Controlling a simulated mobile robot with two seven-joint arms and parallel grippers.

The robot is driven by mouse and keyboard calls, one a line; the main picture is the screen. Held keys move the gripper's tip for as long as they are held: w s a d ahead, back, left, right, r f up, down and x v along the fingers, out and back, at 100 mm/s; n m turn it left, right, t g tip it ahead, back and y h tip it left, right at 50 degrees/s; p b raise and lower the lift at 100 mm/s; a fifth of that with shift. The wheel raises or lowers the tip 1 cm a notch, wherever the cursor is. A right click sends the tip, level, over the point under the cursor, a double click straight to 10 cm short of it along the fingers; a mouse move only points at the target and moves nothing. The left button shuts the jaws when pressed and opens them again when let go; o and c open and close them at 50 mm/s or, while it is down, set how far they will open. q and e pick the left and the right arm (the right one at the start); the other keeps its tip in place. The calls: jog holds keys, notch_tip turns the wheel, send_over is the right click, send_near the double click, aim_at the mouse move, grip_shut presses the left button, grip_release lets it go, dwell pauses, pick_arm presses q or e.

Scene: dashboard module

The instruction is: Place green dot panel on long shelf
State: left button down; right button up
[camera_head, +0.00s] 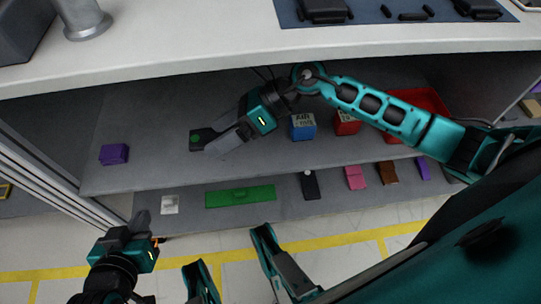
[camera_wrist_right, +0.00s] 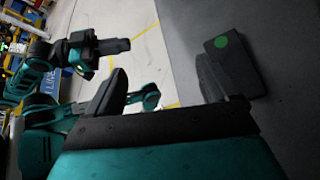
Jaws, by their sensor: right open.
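The green dot panel, a small dark block with a green dot (camera_head: 195,138), lies on the upper grey shelf (camera_head: 160,180) under the counter. In the right wrist view the panel (camera_wrist_right: 242,70) rests flat beside one finger, outside the jaw gap. My right gripper (camera_head: 221,143) is open and empty just to the panel's right, its fingertips very close to it; contact cannot be told. A lower grey shelf (camera_head: 235,216) runs below the upper one. My left gripper (camera_head: 148,228) is low at the left, away from the panel; its jaws are unclear.
A purple block (camera_head: 114,154) sits left of the panel. Blue (camera_head: 302,130) and red (camera_head: 346,123) boxes and a red tray (camera_head: 426,101) are to the right. The lower shelf holds a green plate (camera_head: 240,196) and several small items. The white counter (camera_head: 210,42) overhangs.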

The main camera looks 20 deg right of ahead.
notch_tip(320, 180, up, 8)
jog(key=a+r+m+t+y, duration=0.1)
jog(key=a+m+t+y, duration=0.3)
jog(key=m+t, duration=0.9)
jog(key=s+d+f+m+h, duration=0.1)
jog(key=d+f+m+h, duration=0.2)
jog(key=m, duration=0.6)
jog(key=s+d+f+m+g+h, duration=0.1)
jog(key=d+f+m+h, duration=0.3)
jog(key=m, duration=0.6)
jog(key=s+d+f+m+h, duration=0.2)
jog(key=f+m+h, duration=0.3)
jog(key=m, duration=0.4)
jog(key=shift+d+f, duration=0.7)
jog(key=shift+d, duration=0.05)
jog(key=s+f+m+g, duration=0.1)
jog(key=s, duration=0.1)
jog(key=s+f+m+g, duration=0.1)
jog(key=f+m+g, duration=0.1)
jog(key=shift+s+f, duration=0.15)
jog(key=shift+s, duration=0.2)
